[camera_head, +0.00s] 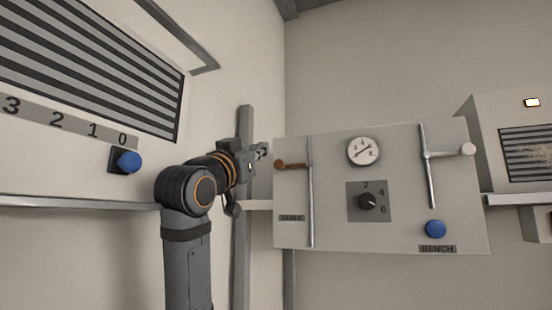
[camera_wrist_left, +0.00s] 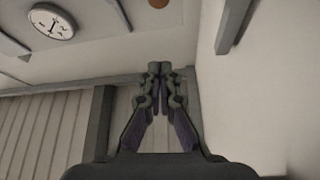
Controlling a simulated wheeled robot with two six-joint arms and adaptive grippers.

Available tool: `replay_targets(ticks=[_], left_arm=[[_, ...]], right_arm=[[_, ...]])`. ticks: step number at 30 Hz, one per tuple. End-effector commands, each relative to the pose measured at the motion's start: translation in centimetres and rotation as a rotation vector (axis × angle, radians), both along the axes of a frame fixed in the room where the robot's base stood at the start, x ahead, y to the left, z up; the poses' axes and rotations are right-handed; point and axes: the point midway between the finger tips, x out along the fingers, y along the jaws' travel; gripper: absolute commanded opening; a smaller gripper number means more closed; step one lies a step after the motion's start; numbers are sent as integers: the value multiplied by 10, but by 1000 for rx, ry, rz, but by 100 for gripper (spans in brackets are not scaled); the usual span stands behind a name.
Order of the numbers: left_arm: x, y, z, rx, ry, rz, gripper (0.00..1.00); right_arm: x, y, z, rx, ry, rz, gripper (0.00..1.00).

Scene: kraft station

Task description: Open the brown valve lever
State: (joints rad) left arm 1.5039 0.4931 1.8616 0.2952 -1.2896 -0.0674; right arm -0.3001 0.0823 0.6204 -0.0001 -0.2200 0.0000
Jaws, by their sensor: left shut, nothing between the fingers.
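The brown valve lever (camera_head: 292,165) sticks out to the left from a thin vertical pipe on the left side of a pale panel (camera_head: 335,225). It lies about level, with its rounded end at the left. My left gripper (camera_head: 262,149) is shut and empty, just left of and slightly above the lever's end in the head view, seemingly apart from it. In the left wrist view, the closed fingertips (camera_wrist_left: 160,69) meet at the centre, and a brown round shape (camera_wrist_left: 158,3), likely the lever's end, shows at the top edge. My right gripper is out of view.
The panel also bears a round gauge (camera_head: 363,151), a black dial (camera_head: 367,201), a white-ended lever (camera_head: 455,150) on a second pipe and a blue button (camera_head: 435,229). Another blue button (camera_head: 129,161) is on the left wall. A grey post (camera_head: 243,240) stands behind my arm.

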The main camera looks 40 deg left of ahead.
Motion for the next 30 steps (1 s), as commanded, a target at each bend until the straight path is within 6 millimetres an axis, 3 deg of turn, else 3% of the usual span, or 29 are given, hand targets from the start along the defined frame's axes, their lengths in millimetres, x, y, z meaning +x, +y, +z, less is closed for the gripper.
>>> replay_targets(ticks=[11, 25, 27, 30], left_arm=[[8, 1, 7, 0, 1, -1, 0], [92, 13, 56, -2, 5, -1, 0], [92, 17, 33, 2, 7, 5, 0], [92, 19, 20, 2, 4, 3, 0]], right_arm=[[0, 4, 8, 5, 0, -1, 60], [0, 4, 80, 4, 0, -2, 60], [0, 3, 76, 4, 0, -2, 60], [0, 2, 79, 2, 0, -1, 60]])
